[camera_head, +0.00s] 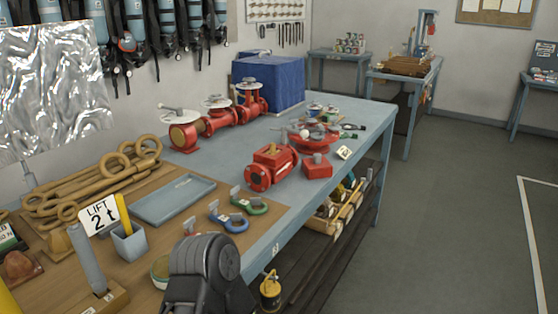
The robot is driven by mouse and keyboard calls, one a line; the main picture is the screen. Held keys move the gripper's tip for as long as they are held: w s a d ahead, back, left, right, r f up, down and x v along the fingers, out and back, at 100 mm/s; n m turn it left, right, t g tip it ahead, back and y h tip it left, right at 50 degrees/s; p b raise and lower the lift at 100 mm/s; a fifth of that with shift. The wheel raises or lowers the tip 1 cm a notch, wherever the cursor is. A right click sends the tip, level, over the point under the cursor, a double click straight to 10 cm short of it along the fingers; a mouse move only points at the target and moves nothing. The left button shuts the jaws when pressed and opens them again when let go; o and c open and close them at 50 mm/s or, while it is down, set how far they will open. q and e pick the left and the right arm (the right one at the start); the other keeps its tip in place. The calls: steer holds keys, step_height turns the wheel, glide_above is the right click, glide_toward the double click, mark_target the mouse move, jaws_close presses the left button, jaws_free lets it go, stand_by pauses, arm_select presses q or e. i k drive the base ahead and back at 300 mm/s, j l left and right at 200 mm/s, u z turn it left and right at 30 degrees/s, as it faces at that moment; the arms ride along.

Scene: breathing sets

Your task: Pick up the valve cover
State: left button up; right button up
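A red valve body (270,169) with round flanges lies on the blue-grey bench (352,128). Just right of it sits a small red block (317,168) with a short grey piece on top. It looks like the valve cover, though I cannot be sure at this size. It rests on the bench top, apart from the valve body. A dark grey part of one of my arms rises from the bottom edge, well in front of these red parts. No gripper fingers show in the head view.
Several red valves (184,133) with handwheels stand behind, near a blue box (268,82). Shackles (228,219), a blue tray (172,199) and a grey cup (129,243) occupy the near end. Floor at right is clear.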

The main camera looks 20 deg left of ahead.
mark_target(317, 166)
steer(key=i+j+z, duration=0.1)
steer(key=i+z, duration=0.4)
steer(key=i, duration=0.45)
